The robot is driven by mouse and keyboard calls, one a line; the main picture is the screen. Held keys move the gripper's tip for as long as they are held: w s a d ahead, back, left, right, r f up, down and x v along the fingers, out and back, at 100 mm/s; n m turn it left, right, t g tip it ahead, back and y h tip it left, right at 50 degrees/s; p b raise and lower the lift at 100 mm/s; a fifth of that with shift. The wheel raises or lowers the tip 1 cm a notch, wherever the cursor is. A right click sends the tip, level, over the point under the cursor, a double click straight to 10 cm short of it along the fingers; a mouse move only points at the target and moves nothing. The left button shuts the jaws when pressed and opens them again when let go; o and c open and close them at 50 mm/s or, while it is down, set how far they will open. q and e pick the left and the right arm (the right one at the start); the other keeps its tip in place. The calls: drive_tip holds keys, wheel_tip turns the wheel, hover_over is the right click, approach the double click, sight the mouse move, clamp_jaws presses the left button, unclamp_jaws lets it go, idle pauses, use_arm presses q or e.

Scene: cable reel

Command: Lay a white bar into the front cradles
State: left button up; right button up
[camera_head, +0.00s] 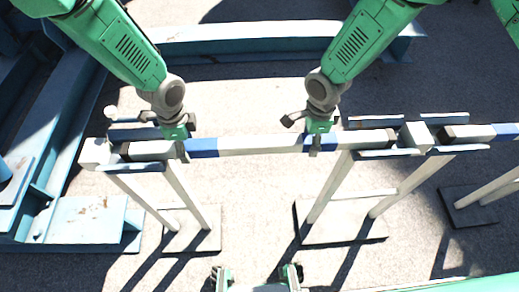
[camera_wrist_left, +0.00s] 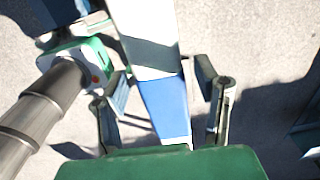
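A long white bar (camera_head: 255,145) with blue bands runs across the middle of the head view. Its left end is between the plates of the left cradle (camera_head: 142,166), and its right end is between the plates of the right cradle (camera_head: 385,154). I cannot tell whether it rests fully on them. My left gripper (camera_head: 178,143) is over the left blue band. In the left wrist view its fingers (camera_wrist_left: 165,115) stand open on both sides of the bar, with gaps. My right gripper (camera_head: 312,136) is over the right blue band, its fingers apart across the bar.
White legs on flat base plates (camera_head: 340,222) carry the cradles. A second white and blue bar (camera_head: 468,133) lies in line at the right. Blue steel beams (camera_head: 250,34) lie behind, with more blue steelwork (camera_head: 85,222) at the left. Grey floor is open between the stands.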

use_arm(q)
drive_tip(key=shift+a+r, duration=0.1)
use_arm(e)
drive_tip(key=shift+a+r, duration=0.1)
use_arm(q)
wheel_tip(320, 180, up, 12)
use_arm(e)
wheel_tip(320, 180, up, 12)
idle(0.7)
idle(0.5)
